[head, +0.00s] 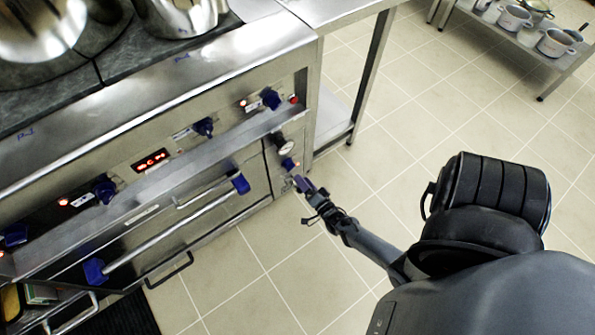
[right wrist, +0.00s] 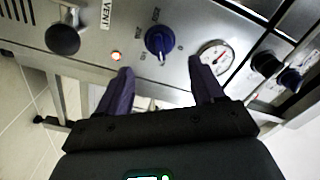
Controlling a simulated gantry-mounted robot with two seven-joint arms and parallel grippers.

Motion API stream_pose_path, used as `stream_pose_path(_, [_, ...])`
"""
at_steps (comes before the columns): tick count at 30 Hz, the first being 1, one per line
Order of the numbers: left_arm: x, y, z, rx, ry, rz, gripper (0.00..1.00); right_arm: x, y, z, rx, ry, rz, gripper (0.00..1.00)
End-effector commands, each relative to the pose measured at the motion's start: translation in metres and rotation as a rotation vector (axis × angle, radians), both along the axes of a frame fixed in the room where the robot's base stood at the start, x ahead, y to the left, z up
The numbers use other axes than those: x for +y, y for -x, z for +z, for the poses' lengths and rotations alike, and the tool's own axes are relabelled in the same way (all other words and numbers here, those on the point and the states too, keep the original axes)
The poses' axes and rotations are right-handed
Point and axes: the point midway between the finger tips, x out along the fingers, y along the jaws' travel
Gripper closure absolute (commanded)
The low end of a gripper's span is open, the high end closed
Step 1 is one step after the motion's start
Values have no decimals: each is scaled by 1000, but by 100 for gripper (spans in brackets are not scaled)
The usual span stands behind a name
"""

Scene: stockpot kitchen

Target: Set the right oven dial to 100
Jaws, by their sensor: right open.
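The blue oven dial (head: 288,163) is on the right part of the steel oven front, below a round gauge (head: 283,145). In the right wrist view the dial (right wrist: 160,40) sits between a lit red lamp (right wrist: 116,56) and the gauge (right wrist: 215,57). My right gripper (head: 304,187) is open in front of the panel, just below the dial. In the right wrist view its dark purple fingers (right wrist: 160,68) are spread to either side below the dial, with a visible gap and nothing between them. My left gripper is out of view.
More blue knobs (head: 204,127) line the upper panel by a red display (head: 151,160). The oven door handle (head: 175,228) juts out on the left. A black VENT knob (right wrist: 62,38) is left of the dial. A steel table (head: 345,10) stands at right; the tiled floor is clear.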

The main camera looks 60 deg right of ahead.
Motion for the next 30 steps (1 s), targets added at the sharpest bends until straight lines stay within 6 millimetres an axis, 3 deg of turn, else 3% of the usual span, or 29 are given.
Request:
stream_pose_path(9, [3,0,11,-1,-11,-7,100,15,28,0,1,-2,0,33])
stream_pose_path(24, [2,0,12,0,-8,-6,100,16,30,0,0,-1,-1,33])
stream_pose_path(30, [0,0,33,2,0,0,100,14,42,17,19,4,2,33])
